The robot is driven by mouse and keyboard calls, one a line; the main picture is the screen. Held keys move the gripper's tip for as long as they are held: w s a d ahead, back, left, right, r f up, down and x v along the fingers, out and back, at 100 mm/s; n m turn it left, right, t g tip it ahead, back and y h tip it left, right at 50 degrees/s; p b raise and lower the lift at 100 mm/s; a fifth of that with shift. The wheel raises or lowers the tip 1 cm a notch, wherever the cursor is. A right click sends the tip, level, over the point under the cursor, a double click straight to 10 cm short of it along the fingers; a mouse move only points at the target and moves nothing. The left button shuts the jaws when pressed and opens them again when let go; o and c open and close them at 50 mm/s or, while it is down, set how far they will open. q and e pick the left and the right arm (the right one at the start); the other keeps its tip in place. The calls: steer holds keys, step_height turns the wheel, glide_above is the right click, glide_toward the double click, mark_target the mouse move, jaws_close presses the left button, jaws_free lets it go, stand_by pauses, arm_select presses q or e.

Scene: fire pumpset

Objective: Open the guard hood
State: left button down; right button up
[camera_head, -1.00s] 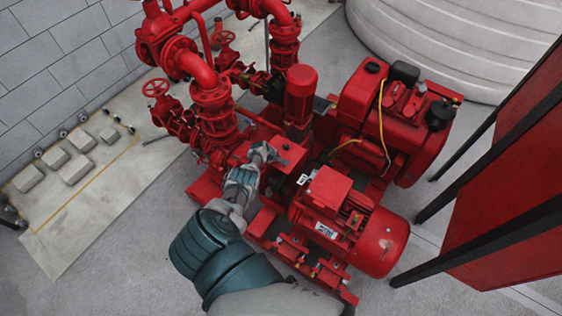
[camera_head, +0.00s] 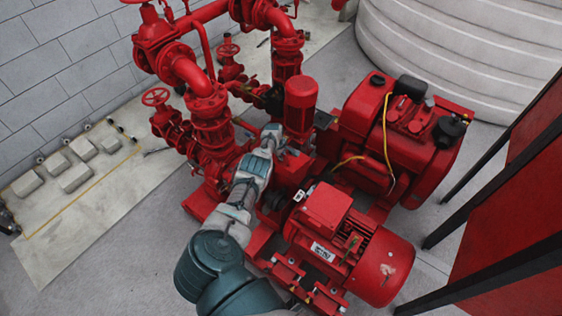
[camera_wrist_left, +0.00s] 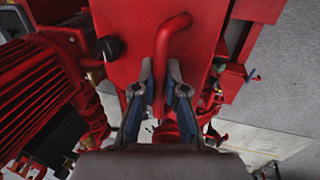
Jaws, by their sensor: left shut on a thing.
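The guard hood is a red box-like cover (camera_head: 289,170) between the pump pipework and the motor. It looks raised and tilted, with a dark round part (camera_head: 274,200) showing below it. In the left wrist view its flat red face (camera_wrist_left: 125,45) fills the upper middle, with a bent red bar handle (camera_wrist_left: 166,55) on it. My left gripper (camera_head: 274,139) is at the hood's upper edge. In the left wrist view its two fingers (camera_wrist_left: 160,88) are closed around the lower part of the handle. My right gripper is in neither view.
The red motor (camera_head: 345,245) stands below right of the hood, and the engine block (camera_head: 400,135) to the right. Red pipes and valves (camera_head: 205,120) crowd the upper left. A red cabinet (camera_head: 515,235) stands at the right edge.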

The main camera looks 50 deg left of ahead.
arm_select(q)
steer(key=shift+w, duration=0.1)
stand_by(0.4)
steer(key=c, duration=1.2)
jaws_free()
steer(key=shift+a, duration=0.1)
steer(key=shift+r, duration=0.2)
steer(key=shift+a+r, duration=0.1)
steer(key=shift+r, duration=0.05)
steer(key=v, duration=1.1)
steer(key=shift+w+r, duration=0.1)
